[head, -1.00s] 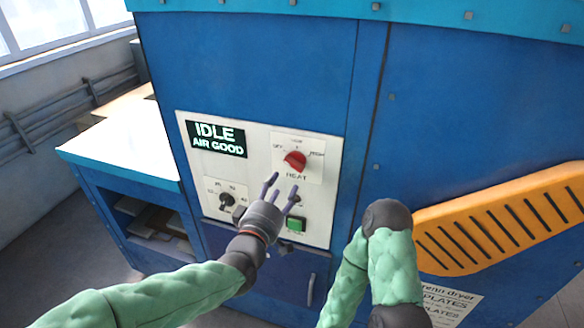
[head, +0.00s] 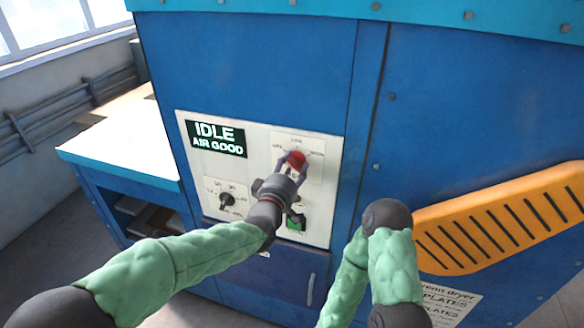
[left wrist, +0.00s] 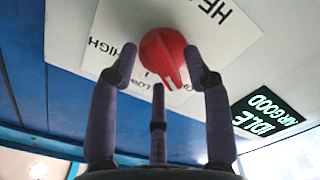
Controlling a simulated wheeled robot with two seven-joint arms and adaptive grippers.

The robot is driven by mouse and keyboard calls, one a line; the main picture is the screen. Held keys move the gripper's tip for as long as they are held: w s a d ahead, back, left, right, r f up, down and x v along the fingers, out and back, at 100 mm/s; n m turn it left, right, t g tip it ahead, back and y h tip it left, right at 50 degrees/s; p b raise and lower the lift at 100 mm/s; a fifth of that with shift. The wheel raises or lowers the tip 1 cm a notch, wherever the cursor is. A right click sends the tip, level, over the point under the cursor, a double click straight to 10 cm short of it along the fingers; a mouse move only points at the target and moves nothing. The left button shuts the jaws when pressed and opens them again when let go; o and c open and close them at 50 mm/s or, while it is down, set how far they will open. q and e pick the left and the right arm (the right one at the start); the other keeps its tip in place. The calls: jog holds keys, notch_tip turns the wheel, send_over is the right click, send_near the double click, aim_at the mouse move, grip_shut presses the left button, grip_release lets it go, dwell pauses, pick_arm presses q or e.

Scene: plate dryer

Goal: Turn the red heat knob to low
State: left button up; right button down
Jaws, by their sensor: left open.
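The red heat knob (head: 297,160) sits on a white label plate on the dryer's control panel. In the left wrist view the red knob (left wrist: 163,55) shows close up, with HIGH, LOW and part of HEAT printed around it. My left gripper (head: 291,166) is open, its fingers reaching up at the knob. In the left wrist view my left gripper (left wrist: 160,70) has fingers on both sides of the knob and a third finger below it. I cannot tell whether any finger touches. My right gripper is not in view; only my right arm shows.
A display (head: 216,139) reads IDLE, AIR GOOD. A black selector knob (head: 227,200) is at the panel's lower left, and a green button (head: 296,224) sits below the heat knob, partly behind my gripper. An orange slotted guard (head: 505,220) juts out at right.

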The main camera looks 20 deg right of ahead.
pick_arm(q)
grip_shut()
jog(key=shift+f+m+b, duration=0.15)
jog(key=shift+m+b, duration=0.55)
jog(key=shift+m, duration=0.3)
jog(key=m+b, duration=0.1)
jog(key=m, duration=0.1)
jog(key=shift+s+m, duration=0.1)
jog(key=shift+m, duration=0.2)
jog(key=m, duration=0.3)
jog(key=shift+d+m+b, duration=0.1)
jog(key=shift+m+b, duration=0.2)
jog(key=shift+b, duration=0.1)
jog(key=shift+f+m, duration=0.1)
jog(key=shift+m, duration=1.6)
